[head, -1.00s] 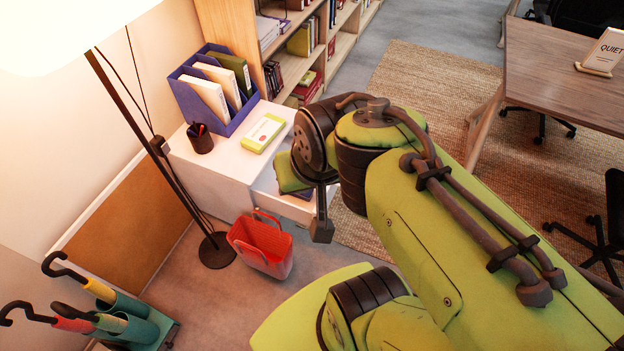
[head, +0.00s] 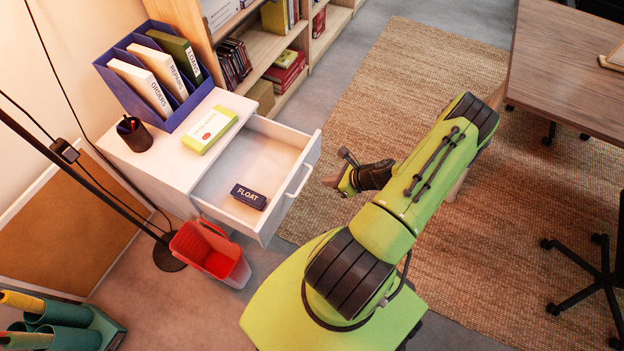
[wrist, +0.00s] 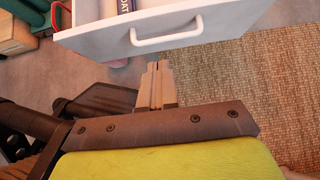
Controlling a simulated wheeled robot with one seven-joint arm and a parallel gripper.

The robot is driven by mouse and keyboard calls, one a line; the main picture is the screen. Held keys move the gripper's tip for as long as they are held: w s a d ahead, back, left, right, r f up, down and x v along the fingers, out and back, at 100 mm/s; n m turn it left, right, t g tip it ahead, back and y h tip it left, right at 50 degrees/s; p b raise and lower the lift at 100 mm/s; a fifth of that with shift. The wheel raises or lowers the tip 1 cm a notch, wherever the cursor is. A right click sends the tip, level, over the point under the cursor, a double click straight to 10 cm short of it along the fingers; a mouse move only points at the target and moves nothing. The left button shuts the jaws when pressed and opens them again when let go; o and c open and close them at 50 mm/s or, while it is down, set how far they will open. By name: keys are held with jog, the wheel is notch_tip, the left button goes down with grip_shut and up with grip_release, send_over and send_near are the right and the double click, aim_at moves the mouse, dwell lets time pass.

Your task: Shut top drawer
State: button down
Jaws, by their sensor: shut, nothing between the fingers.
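The fingers hold nothing.
A yellow-green box (head: 210,130), a pen cup (head: 134,134) and a blue file holder (head: 150,85) stand on the cabinet. A red basket (head: 210,252) and a floor lamp (head: 75,160) stand beside it. Rug floor (head: 400,90) is clear towards the desk (head: 570,75).

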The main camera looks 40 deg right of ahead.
aim_at(293, 179)
jog(key=b+x, duration=0.3)
jog(key=x, duration=0.6)
jog(key=shift+a+f, duration=0.1)
jog(key=shift+f, duration=0.2)
jog(key=w, duration=0.1)
jog(key=w+a, duration=0.1)
jog(key=shift+w+r, duration=0.2)
jog(key=shift+w, duration=0.15)
jog(key=shift+w+a+r, duration=0.1)
jog(key=shift+w, duration=0.35)
